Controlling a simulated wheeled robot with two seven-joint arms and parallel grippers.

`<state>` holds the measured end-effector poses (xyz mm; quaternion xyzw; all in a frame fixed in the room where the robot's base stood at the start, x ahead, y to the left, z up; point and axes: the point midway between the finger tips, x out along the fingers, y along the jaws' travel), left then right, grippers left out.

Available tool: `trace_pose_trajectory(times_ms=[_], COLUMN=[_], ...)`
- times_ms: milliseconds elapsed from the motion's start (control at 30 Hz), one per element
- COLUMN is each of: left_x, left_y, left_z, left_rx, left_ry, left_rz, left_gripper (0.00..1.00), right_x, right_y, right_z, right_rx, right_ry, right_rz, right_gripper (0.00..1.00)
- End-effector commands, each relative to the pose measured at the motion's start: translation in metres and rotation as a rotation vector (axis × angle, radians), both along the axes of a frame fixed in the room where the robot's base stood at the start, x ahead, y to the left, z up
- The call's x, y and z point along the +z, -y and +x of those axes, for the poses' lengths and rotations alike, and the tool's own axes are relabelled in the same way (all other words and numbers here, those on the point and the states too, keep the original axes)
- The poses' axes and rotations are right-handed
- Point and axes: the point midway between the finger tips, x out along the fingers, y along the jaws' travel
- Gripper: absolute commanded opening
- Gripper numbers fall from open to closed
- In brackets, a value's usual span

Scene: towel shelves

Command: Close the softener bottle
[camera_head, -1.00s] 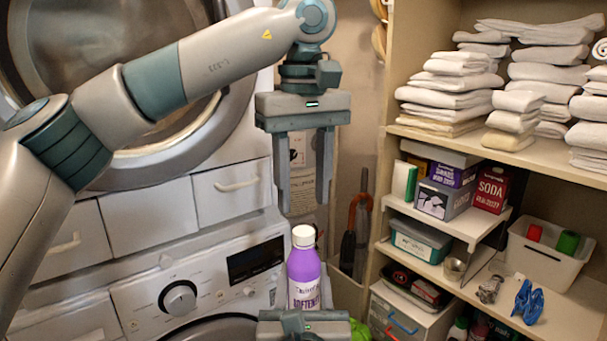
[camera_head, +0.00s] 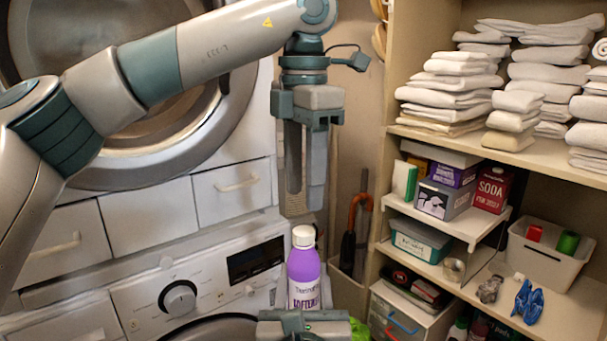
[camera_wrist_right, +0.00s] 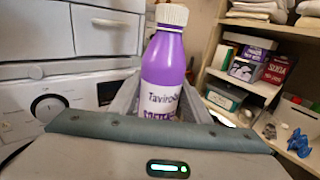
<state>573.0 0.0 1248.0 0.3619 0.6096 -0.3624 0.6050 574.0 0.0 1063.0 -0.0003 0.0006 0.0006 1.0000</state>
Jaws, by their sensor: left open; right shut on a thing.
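The softener bottle (camera_head: 303,281) is purple with a label and stands upright in front of the washing machine. A white cap (camera_head: 303,236) sits on its top; whether it is tight I cannot tell. My right gripper (camera_head: 303,318) is below it in the head view, shut on the bottle. The bottle also shows in the right wrist view (camera_wrist_right: 165,75), between the fingers, with its ribbed white cap (camera_wrist_right: 172,15) on the neck. My left gripper (camera_head: 304,205) is open and empty, pointing down just above the cap, with no contact visible.
The washing machine (camera_head: 215,280) and the dryer's round door (camera_head: 110,90) are behind and left. A wooden shelf (camera_head: 400,128) with white towels (camera_head: 450,83), boxes and a white bin (camera_head: 545,265) stands right. An umbrella with an orange handle (camera_head: 355,215) stands between.

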Motion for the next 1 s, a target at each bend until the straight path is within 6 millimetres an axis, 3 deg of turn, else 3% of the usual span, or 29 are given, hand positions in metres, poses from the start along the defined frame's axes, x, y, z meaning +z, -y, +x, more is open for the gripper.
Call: trace_pose_trajectory(times_ms=[700, 1000], left_x=[0.0085, 0.0098], left_y=[-0.0005, -0.0006], left_z=[0.0011, 0.0013], left_rx=[1.109, 1.331], left_ry=[0.004, 0.003], left_rz=[0.003, 0.003], left_gripper=[0.42, 0.42], right_x=[0.0006, 0.0006], right_y=[0.0000, 0.0000], right_z=[-0.0001, 0.0000], right_rx=[0.000, 0.000], right_ry=[0.001, 0.001], right_rz=[0.000, 0.000], right_gripper=[0.00, 0.00])
